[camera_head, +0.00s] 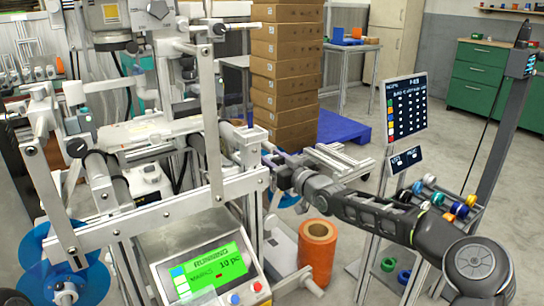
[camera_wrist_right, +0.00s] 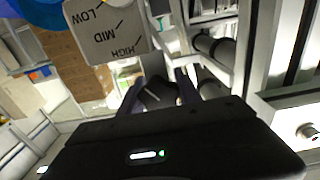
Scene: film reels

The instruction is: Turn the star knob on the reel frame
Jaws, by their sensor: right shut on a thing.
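The reel frame (camera_head: 170,215) is a light metal machine frame filling the left half of the head view. My right gripper (camera_head: 273,174) reaches its right end from the right. In the right wrist view my right gripper (camera_wrist_right: 158,92) has its two fingers on either side of the dark star knob (camera_wrist_right: 157,94) and is shut on it. A pale line shows on the knob. Beyond it is a grey plate (camera_wrist_right: 105,30) marked LOW, MID and HIGH, upside down in this view. Which mark the knob points to I cannot tell. In the head view the knob is hidden by the gripper.
A green-lit display panel (camera_head: 212,268) reads RUNNING. An orange roll (camera_head: 317,248) stands on the floor below my right arm. A sign board (camera_head: 406,106) and a rack of coloured reels (camera_head: 440,205) stand to the right. Stacked cartons (camera_head: 286,75) rise behind the frame.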

